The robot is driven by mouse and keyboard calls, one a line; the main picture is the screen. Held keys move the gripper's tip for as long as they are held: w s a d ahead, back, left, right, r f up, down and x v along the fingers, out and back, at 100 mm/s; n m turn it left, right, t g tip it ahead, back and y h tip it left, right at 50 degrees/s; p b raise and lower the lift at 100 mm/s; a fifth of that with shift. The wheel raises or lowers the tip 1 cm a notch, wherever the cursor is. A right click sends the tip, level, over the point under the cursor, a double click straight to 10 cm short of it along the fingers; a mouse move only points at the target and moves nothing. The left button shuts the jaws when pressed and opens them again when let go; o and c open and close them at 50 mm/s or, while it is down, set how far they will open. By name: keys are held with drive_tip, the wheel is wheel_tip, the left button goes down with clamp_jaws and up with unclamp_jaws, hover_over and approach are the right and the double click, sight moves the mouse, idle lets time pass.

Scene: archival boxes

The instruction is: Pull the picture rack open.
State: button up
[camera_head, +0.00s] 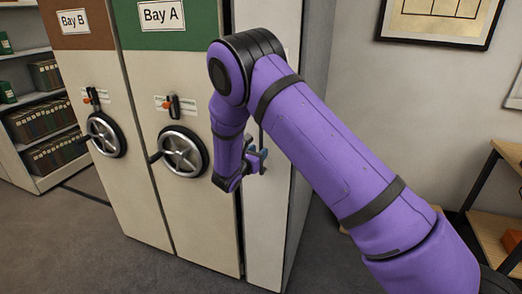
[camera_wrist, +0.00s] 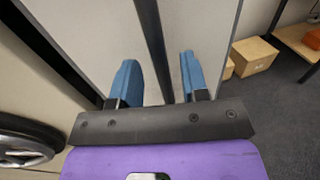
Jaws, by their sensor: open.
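The picture rack (camera_head: 265,225) is a tall, narrow pale panel just right of the Bay A unit, and it looks pushed in. In the wrist view its pale front (camera_wrist: 95,35) fills the upper middle. A dark upright bar (camera_wrist: 152,45), apparently its handle, runs down that front. My gripper (camera_head: 257,160) is at the rack's front, at mid height. In the wrist view my gripper (camera_wrist: 158,68) is open, with one blue finger on each side of the bar and a gap on both sides. The bar's lower end is hidden behind my gripper's body.
Bay A (camera_head: 203,220) and Bay B (camera_head: 120,180) stand to the left with protruding handwheels. A wooden shelf (camera_head: 500,210) stands at the right. Boxes (camera_wrist: 254,55) sit near the floor to the right. Grey carpet in front is clear.

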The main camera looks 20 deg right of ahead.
drive_tip(key=shift+x, duration=1.25)
drive_tip(key=shift+c, duration=0.4)
clamp_jaws()
drive_tip(key=shift+s, duration=0.1)
